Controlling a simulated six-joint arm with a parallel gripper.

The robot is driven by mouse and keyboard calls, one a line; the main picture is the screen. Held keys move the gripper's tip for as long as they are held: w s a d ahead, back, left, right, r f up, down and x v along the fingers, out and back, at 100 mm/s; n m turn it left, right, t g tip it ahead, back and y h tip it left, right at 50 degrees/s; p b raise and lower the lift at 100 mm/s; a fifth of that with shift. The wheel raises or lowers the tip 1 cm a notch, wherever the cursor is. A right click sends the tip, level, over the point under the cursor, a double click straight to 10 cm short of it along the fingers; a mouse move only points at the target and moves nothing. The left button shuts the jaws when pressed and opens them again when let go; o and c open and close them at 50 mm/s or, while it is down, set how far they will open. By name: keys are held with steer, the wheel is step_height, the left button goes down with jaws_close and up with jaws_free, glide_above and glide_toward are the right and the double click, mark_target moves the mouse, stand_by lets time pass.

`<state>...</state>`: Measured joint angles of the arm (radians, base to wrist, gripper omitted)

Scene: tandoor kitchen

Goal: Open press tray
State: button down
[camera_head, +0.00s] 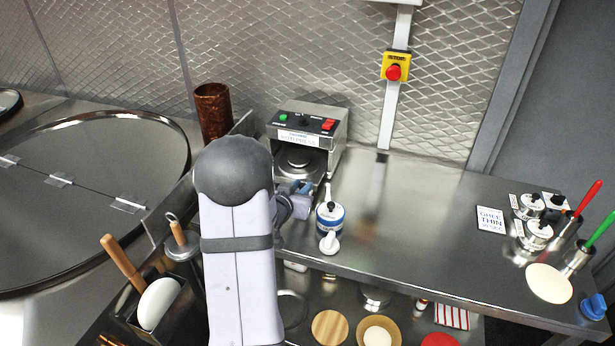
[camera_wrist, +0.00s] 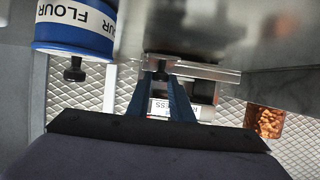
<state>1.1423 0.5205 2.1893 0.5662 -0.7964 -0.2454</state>
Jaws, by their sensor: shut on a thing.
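The press (camera_head: 308,124) is a steel box with a green button and red switches on top, standing at the back left of the counter. A round plate (camera_head: 298,159) shows inside its front opening. My gripper (camera_head: 300,187) is at the press's front, low down. In the wrist view, the blue fingers of my gripper (camera_wrist: 164,82) are shut on a small dark handle at the middle of a metal edge, which appears to be the press tray (camera_wrist: 205,72). In the head view my arm and fingers hide the handle. How far the tray is out I cannot tell.
A blue-and-white flour tub (camera_head: 330,218) stands close to the right of my gripper; it is also near in the wrist view (camera_wrist: 75,27). A brown cylinder (camera_head: 212,112) is behind my arm. The counter (camera_head: 420,215) is bare from the tub to the sign.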

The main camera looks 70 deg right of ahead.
steer(key=a, duration=0.7)
steer(key=shift+a, duration=0.35)
steer(key=c, duration=1.6)
jaws_free()
steer(key=shift+r, duration=0.1)
